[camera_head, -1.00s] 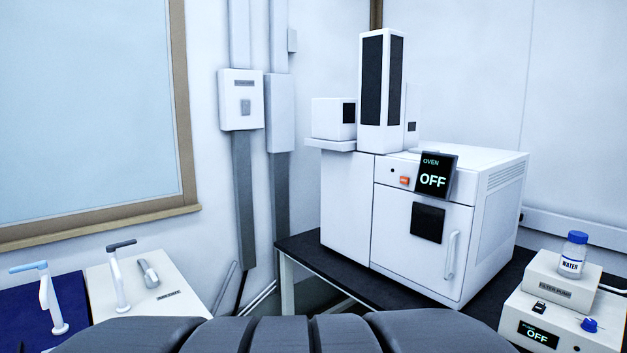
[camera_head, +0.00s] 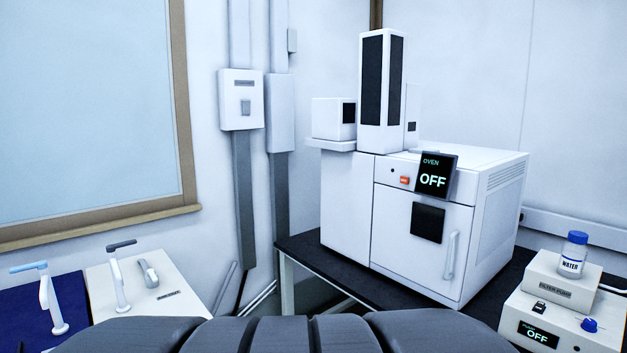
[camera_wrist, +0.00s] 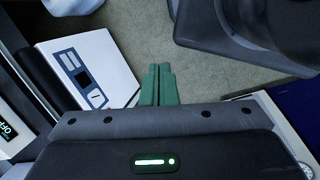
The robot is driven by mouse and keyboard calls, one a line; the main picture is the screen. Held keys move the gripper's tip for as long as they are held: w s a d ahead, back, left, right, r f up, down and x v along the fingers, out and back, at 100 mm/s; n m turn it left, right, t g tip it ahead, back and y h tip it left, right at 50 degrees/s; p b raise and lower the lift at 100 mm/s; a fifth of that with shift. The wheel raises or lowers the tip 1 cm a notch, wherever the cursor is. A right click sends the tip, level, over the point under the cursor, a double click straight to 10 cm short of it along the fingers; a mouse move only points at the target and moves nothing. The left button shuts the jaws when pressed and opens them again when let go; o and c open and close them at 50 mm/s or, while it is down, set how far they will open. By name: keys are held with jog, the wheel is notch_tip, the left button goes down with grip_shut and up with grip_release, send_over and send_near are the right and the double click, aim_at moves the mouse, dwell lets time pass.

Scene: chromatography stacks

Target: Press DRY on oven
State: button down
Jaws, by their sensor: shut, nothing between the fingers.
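The white oven (camera_head: 420,230) stands on a dark bench in the head view, its door closed with a handle on the right. Its tilted display (camera_head: 434,177) reads OVEN and OFF. A small orange button (camera_head: 404,180) sits on the front panel left of the display; its label is too small to read. My gripper (camera_wrist: 159,72) shows in the wrist view, with its green fingers shut together and empty over the grey floor. It is not in the head view, and the oven front is not clearly seen in the wrist view.
A pump box (camera_head: 540,318) reading OFF stands at the lower right, with a filter pump box (camera_head: 562,280) and a blue-capped water bottle (camera_head: 572,254) on it. Two taps (camera_head: 119,275) stand at lower left. A white panel (camera_wrist: 88,72) shows in the wrist view.

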jog(key=w+r+m+t+y, duration=0.1)
jog(key=w+r+m+t, duration=0.15)
jog(key=w, duration=0.55)
jog(key=w+r+m+t+y, duration=0.1)
jog(key=w+m+t, duration=0.25)
jog(key=w, duration=0.55)
jog(key=w+d+r+m+t+h+p, duration=0.15)
jog(key=w+d+r+m+t, duration=0.4)
jog(key=w+r, duration=0.55)
jog(key=w+d+r+m+t+h, duration=0.1)
jog(key=w+d+r+m+h, duration=0.1)
jog(key=d+r+m+h, duration=0.4)
jog(key=w+d+r+m+t+h, duration=0.1)
jog(key=w+d+r+m+h, duration=0.1)
jog(key=d+r+m+h, duration=0.5)
jog(key=d+r, duration=0.1)
jog(key=d, duration=0.5)
jog(key=shift+w+d+r+h, duration=0.2)
jog(key=shift+d+h, duration=0.15)
jog(key=shift+d, duration=0.05)
